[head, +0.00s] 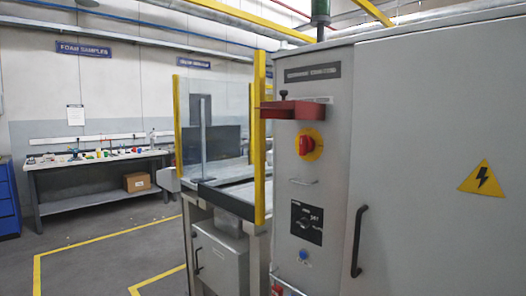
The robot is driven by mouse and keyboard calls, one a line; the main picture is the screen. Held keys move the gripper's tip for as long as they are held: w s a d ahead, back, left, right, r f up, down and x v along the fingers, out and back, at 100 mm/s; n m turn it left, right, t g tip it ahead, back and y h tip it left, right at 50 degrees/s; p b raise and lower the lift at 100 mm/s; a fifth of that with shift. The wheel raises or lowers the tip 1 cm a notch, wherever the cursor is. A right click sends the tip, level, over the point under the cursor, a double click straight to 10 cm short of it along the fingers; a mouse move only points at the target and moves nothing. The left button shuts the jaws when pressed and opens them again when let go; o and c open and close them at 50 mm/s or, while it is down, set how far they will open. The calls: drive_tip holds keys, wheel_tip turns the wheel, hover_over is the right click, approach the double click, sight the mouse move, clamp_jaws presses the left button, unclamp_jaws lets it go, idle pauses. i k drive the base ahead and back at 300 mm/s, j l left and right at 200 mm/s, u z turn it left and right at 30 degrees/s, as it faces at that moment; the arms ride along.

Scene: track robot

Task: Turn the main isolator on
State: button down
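A red rotary switch (304,145) on a round yellow plate (316,152) sits on the narrow grey front panel of the cabinet (332,180), right of centre in the head view. It looks like the main isolator. Its exact handle angle is too small to read surely. A red bracket or shelf (292,110) juts out just above it. Below are a small metal handle (303,182), a black panel with a dial (306,222) and a blue button (303,255). My gripper is not in view.
A wide cabinet door with a black handle (357,241) and yellow warning triangle (483,178) fills the right. A yellow-posted guard (260,135) stands left of the panel. A workbench (95,167) is at the back left. Open floor with yellow lines lies at left.

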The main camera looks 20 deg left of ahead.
sight(307, 144)
drive_tip(key=j+u, duration=0.1)
drive_tip(key=u, duration=0.65)
drive_tip(key=j, duration=0.2)
drive_tip(key=i+z, duration=0.05)
